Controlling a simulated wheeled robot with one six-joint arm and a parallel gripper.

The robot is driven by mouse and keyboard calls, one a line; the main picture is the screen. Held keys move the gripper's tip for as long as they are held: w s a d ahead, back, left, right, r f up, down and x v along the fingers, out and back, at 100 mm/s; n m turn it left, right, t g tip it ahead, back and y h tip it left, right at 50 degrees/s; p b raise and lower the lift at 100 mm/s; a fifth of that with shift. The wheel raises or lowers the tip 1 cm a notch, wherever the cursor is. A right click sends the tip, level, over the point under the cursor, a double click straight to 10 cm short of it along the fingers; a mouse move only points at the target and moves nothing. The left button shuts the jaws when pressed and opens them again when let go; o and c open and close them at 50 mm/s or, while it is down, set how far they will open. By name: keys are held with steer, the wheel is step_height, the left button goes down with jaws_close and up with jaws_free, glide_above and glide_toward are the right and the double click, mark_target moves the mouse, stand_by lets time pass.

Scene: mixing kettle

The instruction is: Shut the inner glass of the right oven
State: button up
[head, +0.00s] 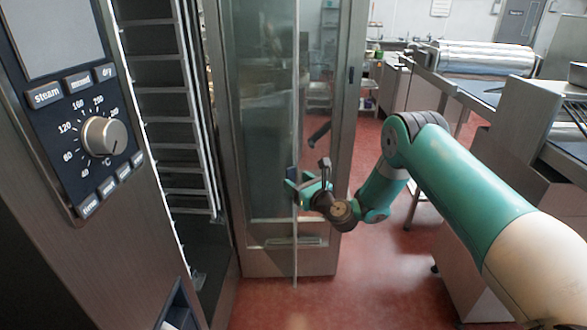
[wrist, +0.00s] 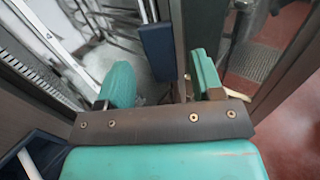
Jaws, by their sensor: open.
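The right oven's door stands open in the head view, with a grey metal frame (head: 347,110). Its inner glass (head: 268,120) is a tall clear pane whose pale free edge runs down past my gripper. It appears swung away from the door frame, though the exact gap is hard to tell. My gripper (head: 308,180) is open at the lower part of this edge. In the wrist view, my gripper (wrist: 162,80) has its two green fingers apart. A dark blue block (wrist: 157,50) on a thin pale bar shows beyond and between them; contact is unclear.
The oven cavity with rack rails (head: 165,130) is open at the left, beside the control panel (head: 85,115) with its round knob. Steel counters (head: 480,100) stand at the right. Red floor (head: 385,275) is clear below my arm.

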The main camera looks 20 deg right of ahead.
mark_target(293, 177)
steer(key=shift+p+x, duration=0.45)
steer(key=shift+x, duration=1.5)
steer(key=shift+c, duration=0.4)
jaws_close()
steer(key=shift+d, duration=0.3)
steer(key=shift+y+b, duration=0.3)
steer(key=shift+b, duration=0.2)
